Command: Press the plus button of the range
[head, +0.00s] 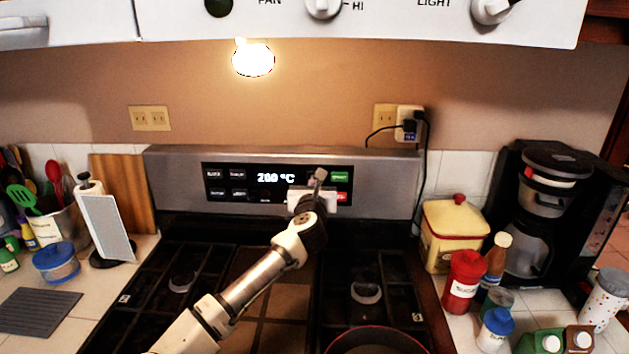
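The range's control panel (277,187) stands at the back of the stove, with a black display reading about 200 °C. Dark buttons with small labels sit left of the reading. A green button (339,177) and a red button (341,196) show at the right end. I cannot make out the plus button; it may be behind my gripper. My gripper (319,176) is in front of the right part of the panel, close to it. I cannot tell whether it touches the panel or whether its fingers are open or shut.
A range hood (400,22) overhangs the top. A red-rimmed pan (376,342) sits at the front right of the stove. A yellow canister (455,235), a red jar (464,281) and a coffee maker (540,225) crowd the right counter. A cutting board (124,190) leans at left.

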